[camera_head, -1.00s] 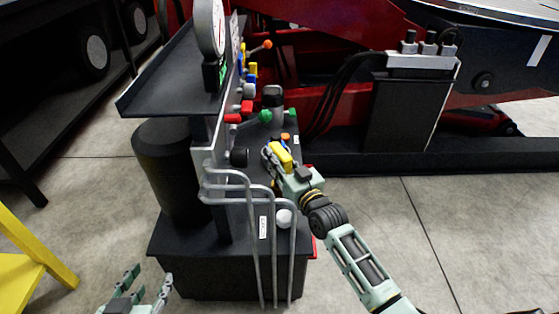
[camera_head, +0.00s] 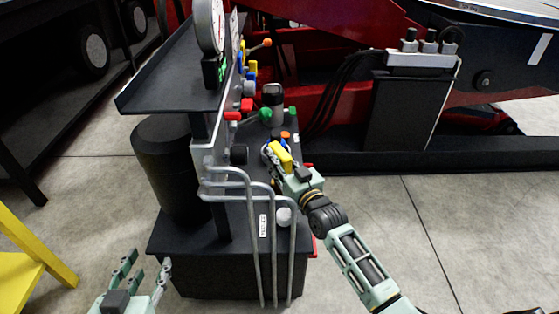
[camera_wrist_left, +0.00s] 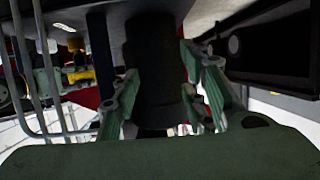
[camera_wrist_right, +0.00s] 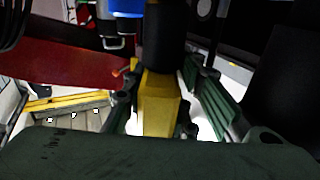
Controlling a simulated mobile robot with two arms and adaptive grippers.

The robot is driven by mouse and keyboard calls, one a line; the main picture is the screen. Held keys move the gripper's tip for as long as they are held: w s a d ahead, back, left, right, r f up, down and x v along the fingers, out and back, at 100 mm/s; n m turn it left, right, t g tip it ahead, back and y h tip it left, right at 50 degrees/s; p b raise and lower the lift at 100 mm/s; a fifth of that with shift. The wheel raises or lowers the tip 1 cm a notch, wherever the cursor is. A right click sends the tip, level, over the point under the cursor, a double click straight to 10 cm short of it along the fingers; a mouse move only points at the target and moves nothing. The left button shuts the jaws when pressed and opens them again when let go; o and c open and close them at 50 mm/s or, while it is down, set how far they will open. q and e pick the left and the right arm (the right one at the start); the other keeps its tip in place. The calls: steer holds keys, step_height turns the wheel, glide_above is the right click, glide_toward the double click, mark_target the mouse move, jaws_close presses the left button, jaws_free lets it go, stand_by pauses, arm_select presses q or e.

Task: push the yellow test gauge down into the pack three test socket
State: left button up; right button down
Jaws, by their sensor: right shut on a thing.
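My right gripper (camera_head: 279,157) is shut on the yellow test gauge (camera_head: 284,161), above the deck of the dark stand. In the right wrist view the gauge (camera_wrist_right: 158,103) is a yellow block between the fingers (camera_wrist_right: 160,110), with a black cylindrical part (camera_wrist_right: 166,35) beyond its far end. I cannot tell whether the gauge touches that part. I cannot make out the pack three test socket for certain. My left gripper (camera_head: 143,270) is open and empty at the lower left, apart from the stand. Its spread fingers (camera_wrist_left: 158,100) also show in the left wrist view.
The stand (camera_head: 230,270) carries bent grey rails (camera_head: 253,215) in front and coloured fittings behind. An orange cap (camera_head: 285,135) and green knobs (camera_head: 292,113) are close beyond the right gripper. A black cylinder (camera_head: 165,170) stands at left. Floor (camera_head: 480,240) at right is clear.

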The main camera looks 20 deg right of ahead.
arm_select(q)
steer(key=shift+w+d+r+t, duration=0.15)
steer(key=shift+w+r+t, duration=0.15)
steer(key=shift+r, duration=0.15)
arm_select(e)
steer(key=shift+f, duration=0.1)
arm_select(q)
steer(key=shift+r, duration=0.2)
arm_select(e)
steer(key=shift+f, duration=0.1)
steer(key=c, duration=1.3)
jaws_free()
steer(key=shift+c, duration=0.2)
arm_select(q)
steer(key=shift+r, duration=0.1)
steer(key=shift+d, duration=0.1)
arm_select(e)
steer(key=shift+f, duration=0.15)
steer(key=shift+s, duration=0.35)
steer(key=s+d, duration=0.2)
steer(key=s, duration=0.9)
